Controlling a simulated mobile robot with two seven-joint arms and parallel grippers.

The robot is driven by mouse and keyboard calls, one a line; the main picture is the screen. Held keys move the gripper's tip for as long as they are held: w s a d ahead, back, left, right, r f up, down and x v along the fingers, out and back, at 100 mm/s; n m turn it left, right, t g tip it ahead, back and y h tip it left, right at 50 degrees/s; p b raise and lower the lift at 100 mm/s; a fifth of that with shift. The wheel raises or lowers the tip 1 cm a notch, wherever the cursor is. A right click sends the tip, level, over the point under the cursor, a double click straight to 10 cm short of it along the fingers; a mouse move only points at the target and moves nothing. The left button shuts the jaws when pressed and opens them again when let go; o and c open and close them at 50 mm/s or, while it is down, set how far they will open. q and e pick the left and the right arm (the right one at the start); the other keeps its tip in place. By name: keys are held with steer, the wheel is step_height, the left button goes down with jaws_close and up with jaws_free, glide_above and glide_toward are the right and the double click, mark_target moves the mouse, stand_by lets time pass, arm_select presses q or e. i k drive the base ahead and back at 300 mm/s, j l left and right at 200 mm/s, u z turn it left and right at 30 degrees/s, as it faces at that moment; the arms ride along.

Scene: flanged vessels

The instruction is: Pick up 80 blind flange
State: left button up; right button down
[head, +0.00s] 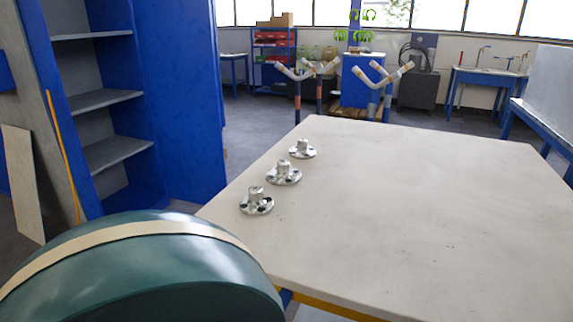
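Three silvery round flanges with raised centre knobs sit in a row near the left edge of the pale table (420,215). The nearest flange (257,203) has dark spots around its disc. The middle flange (283,175) looks the widest. The far flange (302,151) looks the smallest. I cannot read any size mark, so I cannot tell which is the 80 blind flange. Neither of my grippers is in view.
A large dark green rounded vessel (150,275) with a beige band fills the lower left, close to the table's left edge. A blue shelf cabinet (180,100) stands at left. Padded forked stands (372,90) are behind the table. The table's middle and right are clear.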

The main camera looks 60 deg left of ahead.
mark_target(256, 203)
steer(key=k+j+z, duration=0.1)
steer(key=k+j, duration=0.65)
steer(key=j, duration=0.45)
steer(key=k+j, duration=0.1)
steer(key=j, duration=0.4)
steer(key=i+j+z, duration=0.15)
steer(key=j, duration=0.95)
steer(key=i+j, duration=0.1)
steer(key=j, duration=0.35)
steer(key=i+j, duration=0.1)
steer(key=j, duration=0.4)
